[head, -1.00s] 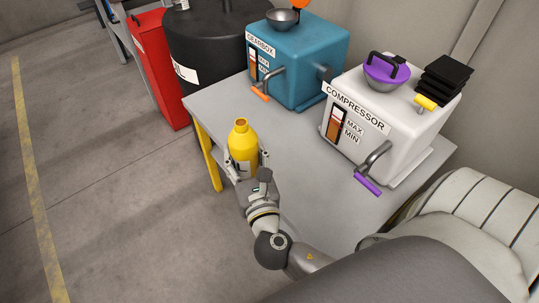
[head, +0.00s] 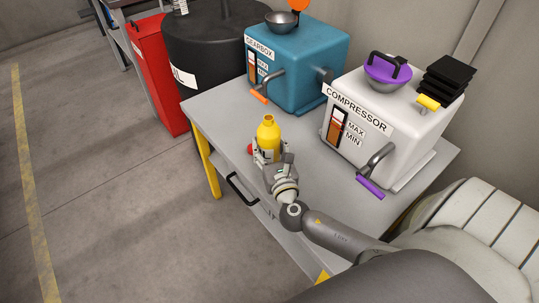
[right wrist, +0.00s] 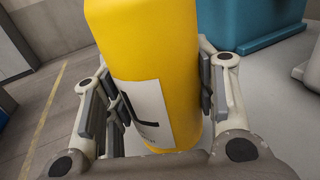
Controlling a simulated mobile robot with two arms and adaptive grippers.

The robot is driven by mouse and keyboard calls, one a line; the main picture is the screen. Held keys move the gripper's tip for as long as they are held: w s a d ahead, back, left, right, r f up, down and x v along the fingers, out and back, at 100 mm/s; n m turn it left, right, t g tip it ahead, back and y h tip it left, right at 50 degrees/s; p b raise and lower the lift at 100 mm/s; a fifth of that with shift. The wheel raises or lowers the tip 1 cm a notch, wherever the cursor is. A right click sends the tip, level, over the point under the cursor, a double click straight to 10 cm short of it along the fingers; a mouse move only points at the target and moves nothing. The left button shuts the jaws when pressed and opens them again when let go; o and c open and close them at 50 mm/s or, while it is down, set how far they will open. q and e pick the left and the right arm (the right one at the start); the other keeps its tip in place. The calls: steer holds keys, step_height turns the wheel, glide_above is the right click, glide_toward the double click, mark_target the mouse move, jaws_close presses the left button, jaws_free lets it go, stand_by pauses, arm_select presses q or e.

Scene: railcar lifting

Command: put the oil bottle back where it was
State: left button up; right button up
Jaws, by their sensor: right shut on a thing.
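The yellow oil bottle (head: 269,135) is upright, with its open neck up, over the front left part of the grey table (head: 215,110). My right gripper (head: 268,156) is shut around the lower part of the bottle. In the right wrist view the bottle (right wrist: 155,60) stands between the two finger pads, with a white label facing the camera. I cannot tell whether its base touches the table. A small red object (head: 250,149) shows just left of the bottle. My left gripper is not in view.
The teal gearbox (head: 300,65) stands behind the bottle, the white compressor (head: 370,130) to its right. A black drum (head: 205,45) and red cabinet (head: 155,75) stand beyond the table's left end. The table's front has a black handle (head: 240,190). Table space right of the bottle is clear.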

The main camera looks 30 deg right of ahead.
mark_target(270, 154)
steer(key=f, duration=0.3)
steer(key=shift+w+d+f+b, duration=0.1)
steer(key=shift+d+f+b, duration=0.15)
steer(key=shift+b, duration=0.15)
steer(key=shift+f, duration=0.1)
steer(key=o, duration=0.8)
steer(key=shift+f, duration=0.15)
steer(key=o, duration=0.4)
steer(key=shift+o, duration=0.2)
